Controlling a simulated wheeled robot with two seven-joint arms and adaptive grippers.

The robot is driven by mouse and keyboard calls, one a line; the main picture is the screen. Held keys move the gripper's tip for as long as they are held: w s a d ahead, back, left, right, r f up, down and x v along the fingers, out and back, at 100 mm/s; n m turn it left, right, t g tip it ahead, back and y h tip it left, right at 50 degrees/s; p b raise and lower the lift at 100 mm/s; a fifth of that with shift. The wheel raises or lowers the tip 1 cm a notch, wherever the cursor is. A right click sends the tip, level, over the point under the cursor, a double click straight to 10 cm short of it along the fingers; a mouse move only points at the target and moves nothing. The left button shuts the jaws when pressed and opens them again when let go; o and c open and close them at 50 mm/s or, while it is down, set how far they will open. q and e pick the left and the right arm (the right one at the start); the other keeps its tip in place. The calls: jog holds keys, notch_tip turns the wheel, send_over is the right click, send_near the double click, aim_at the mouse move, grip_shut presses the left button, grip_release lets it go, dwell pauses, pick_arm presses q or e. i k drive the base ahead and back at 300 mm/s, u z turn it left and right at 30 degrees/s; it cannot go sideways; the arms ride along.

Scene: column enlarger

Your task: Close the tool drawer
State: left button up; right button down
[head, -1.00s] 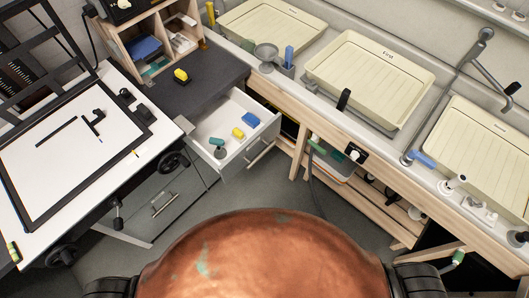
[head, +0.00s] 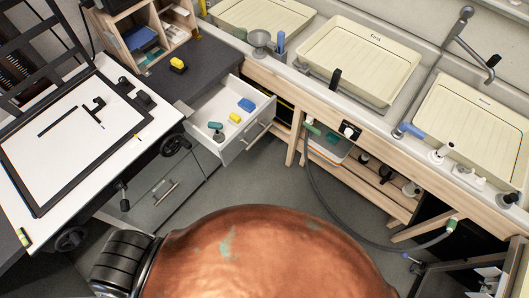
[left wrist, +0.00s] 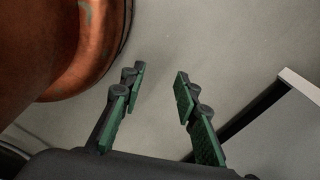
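The tool drawer (head: 201,114) is pulled open under the dark grey worktop, in the upper middle of the head view. Its white front carries a bar handle (head: 258,136) facing the aisle. Small blue, yellow and teal items lie inside the drawer. My left gripper (left wrist: 160,80) shows only in the left wrist view. Its two green-padded fingers are apart with nothing between them, over grey floor and away from the drawer. My right gripper is in neither view.
A grey cabinet (head: 148,208) with a handle stands left of the drawer, below the white-topped enlarger table (head: 75,138). A wooden sink bench with cream trays (head: 360,60) runs along the right. A grey hose (head: 335,213) hangs into the aisle. Grey floor (head: 240,185) is clear before the drawer.

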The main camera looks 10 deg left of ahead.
aim_at(217, 104)
jog(key=k, duration=0.35)
jog(key=u, duration=0.75)
